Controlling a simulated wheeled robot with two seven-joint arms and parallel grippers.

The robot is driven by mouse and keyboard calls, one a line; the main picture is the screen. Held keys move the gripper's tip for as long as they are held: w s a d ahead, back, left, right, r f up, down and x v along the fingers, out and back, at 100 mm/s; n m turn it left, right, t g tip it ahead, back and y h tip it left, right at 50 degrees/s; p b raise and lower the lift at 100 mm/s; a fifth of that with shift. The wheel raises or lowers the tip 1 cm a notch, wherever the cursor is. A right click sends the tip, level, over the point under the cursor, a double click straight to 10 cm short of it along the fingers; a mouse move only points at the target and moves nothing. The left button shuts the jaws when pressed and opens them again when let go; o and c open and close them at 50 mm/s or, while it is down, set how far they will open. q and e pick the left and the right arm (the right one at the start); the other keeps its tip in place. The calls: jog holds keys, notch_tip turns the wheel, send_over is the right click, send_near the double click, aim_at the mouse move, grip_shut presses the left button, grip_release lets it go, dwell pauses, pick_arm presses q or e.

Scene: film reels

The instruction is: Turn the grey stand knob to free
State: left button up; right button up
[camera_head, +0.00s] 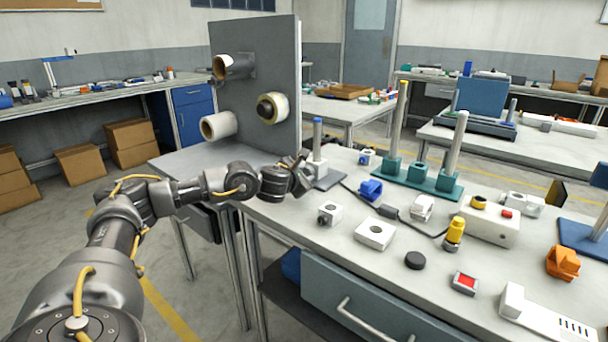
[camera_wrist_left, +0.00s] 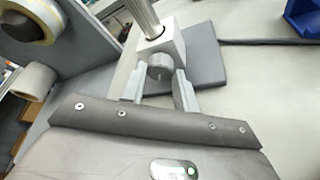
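The grey stand has a flat grey base (camera_head: 329,181), a pale block and a post (camera_head: 317,134) with a blue top. It stands upright near the bench's left edge. In the left wrist view, its round grey knob (camera_wrist_left: 160,66) is on the side of the block (camera_wrist_left: 163,45) facing my gripper. My left gripper (camera_head: 303,172) reaches the stand from the left. In the left wrist view, its fingertips (camera_wrist_left: 160,80) lie on both sides of the knob, very close to it. I cannot tell whether they touch it. My right gripper is not in view.
A grey upright panel (camera_head: 285,80) with reels rises behind my left arm. A teal base with posts (camera_head: 420,175) stands right of the stand. A blue block (camera_head: 371,189), a white block (camera_head: 375,235) and a control box (camera_head: 487,222) lie on the bench.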

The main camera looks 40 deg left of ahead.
pick_arm(q)
jog(key=shift+c, duration=0.2)
jog(key=n+h+p, duration=0.1)
jog(key=n+h, duration=0.1)
jog(key=n+p, duration=0.1)
jog(key=shift+a+r+n+h+p, duration=0.1)
jog(key=shift+a+n+h+p, duration=0.2)
jog(key=shift+n+h, duration=0.1)
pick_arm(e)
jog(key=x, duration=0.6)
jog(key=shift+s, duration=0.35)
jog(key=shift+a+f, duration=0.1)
pick_arm(q)
jog(key=o, duration=0.7)
jog(key=shift+s, duration=0.1)
jog(key=v, duration=0.9)
jog(key=shift+s+r, duration=0.15)
jog(key=shift+r, duration=0.15)
jog(key=shift+s+d+r, duration=0.15)
jog(key=shift+s+r, duration=0.05)
jog(key=shift+s, duration=0.4)
